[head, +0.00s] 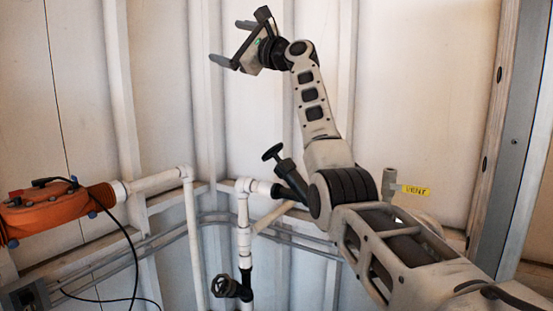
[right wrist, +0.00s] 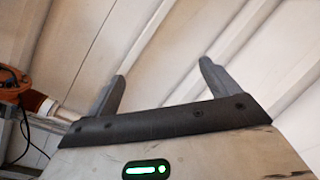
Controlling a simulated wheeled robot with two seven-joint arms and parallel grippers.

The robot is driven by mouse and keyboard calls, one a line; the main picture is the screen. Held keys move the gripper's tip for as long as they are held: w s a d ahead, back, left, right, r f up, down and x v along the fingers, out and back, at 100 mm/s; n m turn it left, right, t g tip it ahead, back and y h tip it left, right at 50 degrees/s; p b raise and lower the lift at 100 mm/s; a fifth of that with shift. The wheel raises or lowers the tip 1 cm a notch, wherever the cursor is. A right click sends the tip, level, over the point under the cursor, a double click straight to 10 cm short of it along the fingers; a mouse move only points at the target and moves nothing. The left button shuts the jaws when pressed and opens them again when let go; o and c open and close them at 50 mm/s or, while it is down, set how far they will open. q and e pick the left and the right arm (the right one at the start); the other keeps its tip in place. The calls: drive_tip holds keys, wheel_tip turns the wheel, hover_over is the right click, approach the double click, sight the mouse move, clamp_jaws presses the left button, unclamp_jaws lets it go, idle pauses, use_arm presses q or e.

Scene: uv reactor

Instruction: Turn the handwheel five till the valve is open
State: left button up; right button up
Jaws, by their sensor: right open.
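Two black handwheels on white pipework show in the head view. One handwheel (head: 272,152) sits on a slanted black valve body (head: 291,178), just left of my right arm. The other handwheel (head: 225,286) is lower, on a vertical pipe near the bottom edge. No number is readable on either, so I cannot tell which is five or whether its valve is open. My right gripper (head: 230,42) is raised well above both, open and empty, pointing left. In the right wrist view its two fingers (right wrist: 162,75) stand apart with only wall between them. My left gripper is not in view.
An orange unit (head: 55,212) with a black cable (head: 133,255) is at the left. A yellow VENT tag (head: 416,190) hangs by a grey fitting right of my arm. White pipes (head: 190,235) run along the ribbed wall. My right arm hides part of the pipework.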

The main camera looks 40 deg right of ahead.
sight(275, 153)
drive_tip(key=s+a+r+m+t+h+b, duration=0.1)
drive_tip(key=s+r+m+h+b, duration=0.1)
drive_tip(key=m+h, duration=0.7)
drive_tip(key=s+r+m+h+b, duration=0.1)
drive_tip(key=s+r+m+h, duration=0.3)
drive_tip(key=h, duration=1)
wheel_tip(275, 153, down, 29)
drive_tip(key=s+a+m+g+y+b, duration=0.1)
drive_tip(key=m+g+y+b, duration=0.35)
drive_tip(key=g, duration=1.15)
drive_tip(key=p+x, duration=0.3)
drive_tip(key=x, duration=1.2)
drive_tip(key=shift+s+f+p, duration=0.1)
drive_tip(key=shift+f+p, duration=0.1)
drive_tip(key=shift+p, duration=0.15)
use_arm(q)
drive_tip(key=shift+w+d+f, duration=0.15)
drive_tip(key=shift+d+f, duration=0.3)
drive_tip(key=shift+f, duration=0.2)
use_arm(e)
drive_tip(key=c, duration=0.9)
